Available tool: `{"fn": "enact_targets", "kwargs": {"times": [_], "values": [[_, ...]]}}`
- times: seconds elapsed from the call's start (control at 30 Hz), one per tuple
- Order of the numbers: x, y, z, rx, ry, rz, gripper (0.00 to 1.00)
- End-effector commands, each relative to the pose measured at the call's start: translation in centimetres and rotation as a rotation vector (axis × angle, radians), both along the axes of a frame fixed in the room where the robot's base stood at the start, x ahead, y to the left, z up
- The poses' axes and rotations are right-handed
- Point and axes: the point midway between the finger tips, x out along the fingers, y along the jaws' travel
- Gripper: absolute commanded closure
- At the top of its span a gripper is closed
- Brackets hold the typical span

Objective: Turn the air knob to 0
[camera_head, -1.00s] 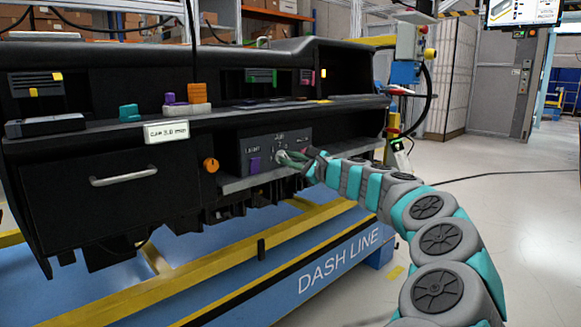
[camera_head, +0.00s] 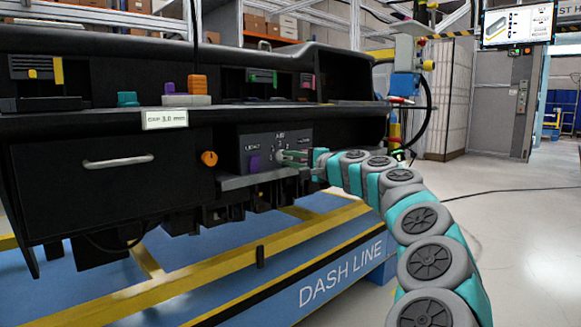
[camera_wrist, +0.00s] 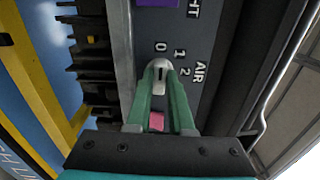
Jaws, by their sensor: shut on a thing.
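The air knob (camera_wrist: 160,73) is a light grey knob with a dark mark, on the dark panel (camera_wrist: 205,45) with the printed 0, 1, 2 and AIR. The mark appears to lie toward the 0, but its exact setting is hard to tell. My gripper (camera_wrist: 161,84) has its green fingers shut on the knob, one on each side. In the head view, my gripper (camera_head: 285,156) reaches the panel from the right and hides much of the knob.
A drawer with a silver handle (camera_head: 118,162) is at left. A ledge (camera_head: 240,181) runs just below the panel.

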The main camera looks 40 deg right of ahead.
Motion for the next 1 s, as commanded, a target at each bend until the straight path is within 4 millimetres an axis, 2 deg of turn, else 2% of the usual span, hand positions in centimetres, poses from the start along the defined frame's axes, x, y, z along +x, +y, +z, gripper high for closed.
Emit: {"fn": "enact_targets", "kwargs": {"times": [0.67,0.7,0.93,1.0], "values": [[0.05,0.06,-0.18,-0.067,-0.002,0.002,1.0],[0.04,0.06,-0.18,-0.067,-0.002,0.002,0.79],[0.03,0.04,-0.11,-0.066,-0.003,0.001,0.53],[0.03,0.04,-0.1,-0.066,-0.004,0.001,0.5]]}}
